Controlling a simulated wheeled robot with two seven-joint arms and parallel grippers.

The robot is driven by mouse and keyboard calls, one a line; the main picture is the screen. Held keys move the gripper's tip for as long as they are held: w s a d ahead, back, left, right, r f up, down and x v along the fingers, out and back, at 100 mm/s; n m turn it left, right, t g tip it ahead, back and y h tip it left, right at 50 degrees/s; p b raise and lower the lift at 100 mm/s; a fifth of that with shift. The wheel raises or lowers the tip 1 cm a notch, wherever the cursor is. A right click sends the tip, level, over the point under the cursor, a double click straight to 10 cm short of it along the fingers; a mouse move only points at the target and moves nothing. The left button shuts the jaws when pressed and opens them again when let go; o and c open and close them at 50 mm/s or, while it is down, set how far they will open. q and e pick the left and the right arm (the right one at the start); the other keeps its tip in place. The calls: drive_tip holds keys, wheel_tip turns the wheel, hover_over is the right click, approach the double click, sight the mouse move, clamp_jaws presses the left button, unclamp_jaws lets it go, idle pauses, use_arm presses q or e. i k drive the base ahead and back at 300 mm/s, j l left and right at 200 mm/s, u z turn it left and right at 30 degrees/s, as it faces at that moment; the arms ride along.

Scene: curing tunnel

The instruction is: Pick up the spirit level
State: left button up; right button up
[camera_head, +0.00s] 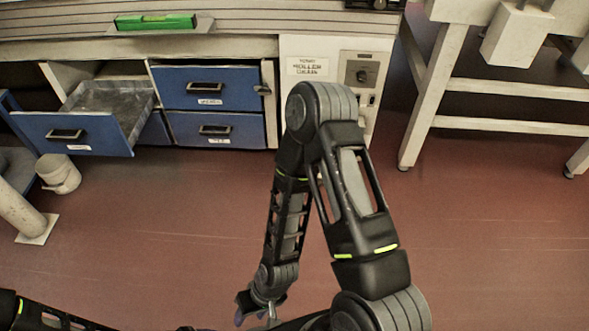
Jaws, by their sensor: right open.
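The spirit level (157,21) is a bright green bar lying flat on a small grey plate (205,25) on the worktop, at the upper left. My right arm rises from the lower right, bends at the elbow and comes down to my right gripper (257,312) at the bottom edge. That gripper is small in view, partly cut off, open, and far from the level. A part of my left arm shows in the bottom left corner; its gripper is not in view.
Below the worktop (150,50) are blue drawers (207,88); the left drawer (75,133) is pulled out and looks empty. A white control panel (330,60) is right of them. A pale bench frame (500,88) stands at the right. The red floor is mostly clear.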

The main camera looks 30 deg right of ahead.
sight(178, 21)
drive_tip(key=z, duration=0.3)
drive_tip(key=i+z, duration=0.45)
drive_tip(key=i+j+z, duration=0.15)
drive_tip(key=i+z, duration=0.35)
drive_tip(key=i+j, duration=0.4)
drive_tip(key=i+z, duration=0.05)
drive_tip(key=i, duration=0.05)
